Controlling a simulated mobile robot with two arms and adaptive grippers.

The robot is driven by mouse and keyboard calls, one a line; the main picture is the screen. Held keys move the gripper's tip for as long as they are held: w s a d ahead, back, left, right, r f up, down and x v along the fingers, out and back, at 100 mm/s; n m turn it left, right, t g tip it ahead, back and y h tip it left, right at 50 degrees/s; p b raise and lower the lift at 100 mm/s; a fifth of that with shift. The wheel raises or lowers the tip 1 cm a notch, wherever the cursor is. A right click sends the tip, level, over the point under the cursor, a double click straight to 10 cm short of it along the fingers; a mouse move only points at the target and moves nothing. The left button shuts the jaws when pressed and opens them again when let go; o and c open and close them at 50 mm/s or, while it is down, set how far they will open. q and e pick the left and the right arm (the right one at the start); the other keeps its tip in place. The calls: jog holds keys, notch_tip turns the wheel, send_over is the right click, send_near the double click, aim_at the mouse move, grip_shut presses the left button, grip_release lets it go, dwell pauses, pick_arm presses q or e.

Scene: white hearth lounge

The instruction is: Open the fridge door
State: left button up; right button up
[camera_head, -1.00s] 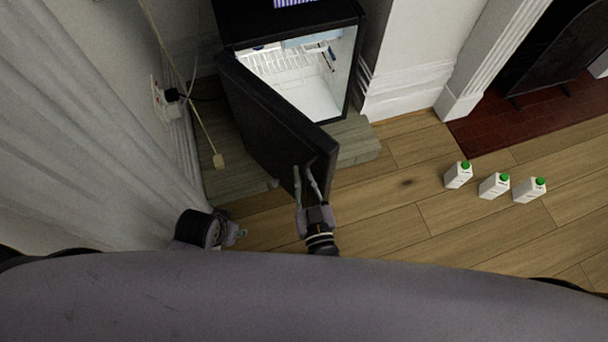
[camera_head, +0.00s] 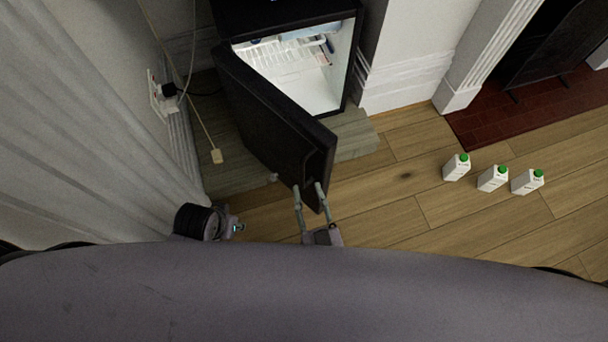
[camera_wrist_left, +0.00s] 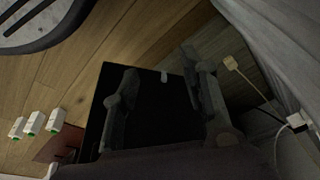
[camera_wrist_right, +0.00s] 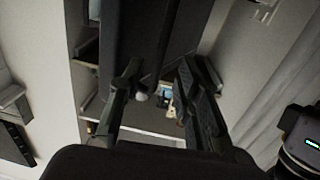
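The small black fridge (camera_head: 290,15) stands at the top of the head view, its lit white interior (camera_head: 290,75) showing. Its black door (camera_head: 265,115) stands partly open, swung toward me from the left side. My right gripper (camera_head: 309,188) is open, its two fingers apart at the near free end of the door. The right wrist view shows the open fingers (camera_wrist_right: 157,72) with the dark door panel (camera_wrist_right: 140,30) beyond; contact is unclear. My left gripper (camera_head: 237,229) is low at the left, mostly hidden; the left wrist view shows its fingers (camera_wrist_left: 165,85) spread and empty.
Several white cartons with green caps (camera_head: 493,178) stand on the wooden floor (camera_head: 400,215) at the right. A socket (camera_head: 160,95) with a plug and hanging cable is on the left wall, beside a pale curtain (camera_head: 80,130). A fireplace (camera_head: 540,60) is at the upper right.

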jog(key=v, duration=0.5)
jog(key=shift+s+d, duration=0.1)
jog(key=shift+s, duration=0.1)
